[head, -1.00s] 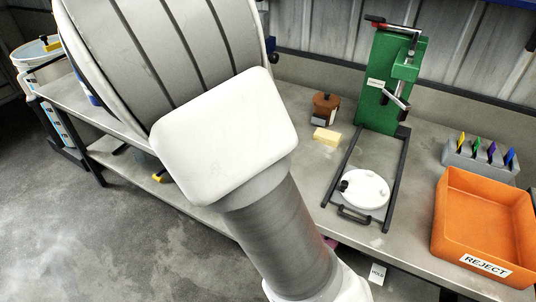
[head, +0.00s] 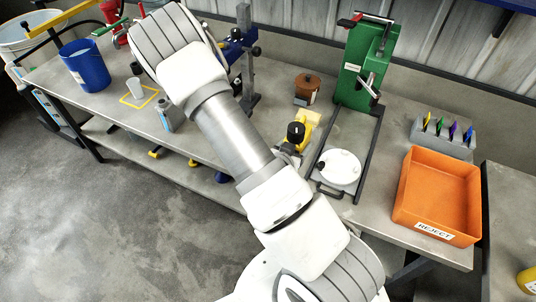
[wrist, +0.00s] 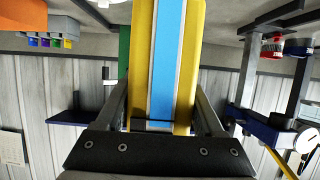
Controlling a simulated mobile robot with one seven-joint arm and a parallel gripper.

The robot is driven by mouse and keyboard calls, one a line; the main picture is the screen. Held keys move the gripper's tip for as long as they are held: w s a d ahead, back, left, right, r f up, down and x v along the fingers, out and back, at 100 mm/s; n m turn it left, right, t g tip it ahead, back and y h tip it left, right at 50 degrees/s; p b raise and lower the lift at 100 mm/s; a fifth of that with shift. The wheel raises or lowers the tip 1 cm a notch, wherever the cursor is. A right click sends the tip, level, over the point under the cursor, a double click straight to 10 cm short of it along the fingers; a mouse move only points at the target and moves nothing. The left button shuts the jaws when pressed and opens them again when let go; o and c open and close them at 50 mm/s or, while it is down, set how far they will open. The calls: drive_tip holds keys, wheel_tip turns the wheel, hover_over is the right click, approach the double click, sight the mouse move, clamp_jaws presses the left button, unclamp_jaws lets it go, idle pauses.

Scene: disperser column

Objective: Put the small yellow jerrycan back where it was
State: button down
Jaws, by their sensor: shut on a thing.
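The small yellow jerrycan (wrist: 145,60) with a blue stripe fills the middle of the wrist view. My gripper (wrist: 163,112) is shut on it, one finger on each side. In the head view the jerrycan (head: 304,142) shows a black cap and is partly hidden by my gripper (head: 287,154). It is over the bench, left of the black rails of the green press. Whether its base touches the bench cannot be told.
The green press (head: 362,70) and a white disc (head: 338,168) stand to the right, then an orange REJECT tray (head: 403,205). A yellow-outlined square with a grey cup (head: 135,88) and blue bucket (head: 86,66) are left.

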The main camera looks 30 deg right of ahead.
drive_tip(key=shift+w+f+b, duration=0.15)
drive_tip(key=shift+f+b, duration=0.15)
drive_tip(key=shift+b, duration=0.55)
drive_tip(key=b, duration=0.2)
drive_tip(key=w+b, duration=0.1)
drive_tip(key=b, duration=0.1)
drive_tip(key=shift+w+a+f+b, duration=0.1)
drive_tip(key=shift+a+f+b, duration=0.05)
drive_tip(key=shift+f+b, duration=0.2)
drive_tip(key=b, duration=0.4)
drive_tip(key=shift+w+a+f, duration=0.2)
drive_tip(key=shift+w+f, duration=0.1)
drive_tip(key=shift+f, duration=0.05)
drive_tip(key=shift+w+a+f+b, duration=0.5)
drive_tip(key=shift+w+a+f, duration=0.05)
drive_tip(key=shift+w+f, duration=0.95)
drive_tip(key=shift+w+a+f+b, duration=0.5)
drive_tip(key=shift+w+a+f, duration=0.05)
drive_tip(key=shift+w+f, duration=0.9)
drive_tip(key=shift+w+a+f+b, duration=0.5)
drive_tip(key=shift+w+a+f, duration=0.05)
drive_tip(key=shift+w+f, duration=0.9)
drive_tip(key=shift+f, duration=0.2)
unclamp_jaws()
drive_tip(key=shift+s+f, duration=0.1)
